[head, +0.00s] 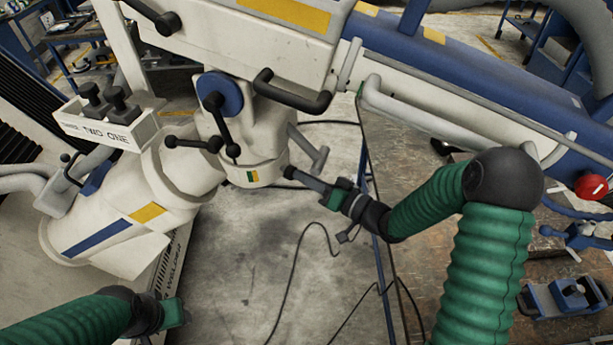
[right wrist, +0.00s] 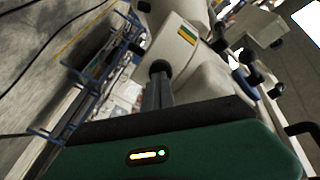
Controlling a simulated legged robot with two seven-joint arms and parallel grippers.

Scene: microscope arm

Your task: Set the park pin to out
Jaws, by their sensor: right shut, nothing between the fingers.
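No part is clearly marked as the park pin. A grey T-shaped handle (head: 311,150) sticks out of the cream joint housing (head: 258,150), which bears a green and yellow mark (head: 252,176). My right gripper (head: 291,173) is shut and empty, its dark tip just below the T-handle and right of the mark; contact cannot be told. In the right wrist view the shut fingers (right wrist: 157,90) point at the housing, with a round black end (right wrist: 159,67) at their tips. The same mark (right wrist: 187,34) shows beyond. My left gripper (head: 173,312) is low at left, its fingers unclear.
A blue hub with black-knobbed levers (head: 219,103) and a black bar handle (head: 291,98) sit on the housing above. A workbench (head: 450,275) stands at right. Open floor with cables lies below.

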